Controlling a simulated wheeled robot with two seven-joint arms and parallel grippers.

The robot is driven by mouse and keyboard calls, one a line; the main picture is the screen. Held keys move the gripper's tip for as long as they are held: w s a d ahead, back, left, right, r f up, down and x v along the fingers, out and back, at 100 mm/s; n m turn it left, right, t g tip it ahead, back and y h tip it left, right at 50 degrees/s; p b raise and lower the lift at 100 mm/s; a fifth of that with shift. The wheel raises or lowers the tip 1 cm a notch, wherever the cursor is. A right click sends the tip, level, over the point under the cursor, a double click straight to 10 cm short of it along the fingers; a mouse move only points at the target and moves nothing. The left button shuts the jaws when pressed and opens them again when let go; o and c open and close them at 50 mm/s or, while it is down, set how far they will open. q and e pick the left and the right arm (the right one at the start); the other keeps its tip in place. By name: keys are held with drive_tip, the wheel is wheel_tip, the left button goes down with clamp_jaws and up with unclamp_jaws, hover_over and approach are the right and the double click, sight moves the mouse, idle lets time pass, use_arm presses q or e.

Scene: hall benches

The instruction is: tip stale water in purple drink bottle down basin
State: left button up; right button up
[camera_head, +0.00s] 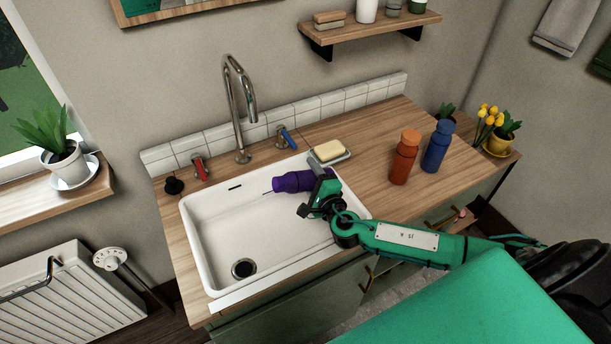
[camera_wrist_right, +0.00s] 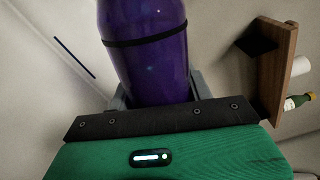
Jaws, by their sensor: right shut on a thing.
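The purple drink bottle (camera_head: 291,182) lies tilted nearly on its side above the white basin (camera_head: 218,234), its narrow end pointing left. A thin dark line shows at its mouth; I cannot tell if it is water. My right gripper (camera_head: 322,188) is shut on the bottle near its right end. In the right wrist view the purple bottle (camera_wrist_right: 146,50) fills the space between the fingers, with a dark band around it. The basin's drain (camera_head: 243,268) is at its front left. My left gripper is not in view.
A chrome tap (camera_head: 240,110) stands behind the basin, with a red handle (camera_head: 199,167) and a blue handle (camera_head: 286,136). A soap dish (camera_head: 330,158) sits close behind my gripper. Orange (camera_head: 404,157) and blue (camera_head: 437,146) bottles stand on the right counter.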

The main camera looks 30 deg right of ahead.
drive_tip(key=shift+r+p, duration=0.2)
drive_tip(key=shift+p, duration=0.1)
drive_tip(key=shift+f, duration=0.15)
drive_tip(key=shift+n, duration=0.3)
idle(0.3)
drive_tip(key=shift+n+p, duration=0.3)
drive_tip(key=shift+p, duration=0.25)
idle(0.3)
drive_tip(key=shift+n+p, duration=0.4)
drive_tip(key=shift+p, duration=0.3)
drive_tip(key=shift+r, duration=0.2)
drive_tip(key=shift+n+p, duration=0.3)
drive_tip(key=shift+p, duration=0.3)
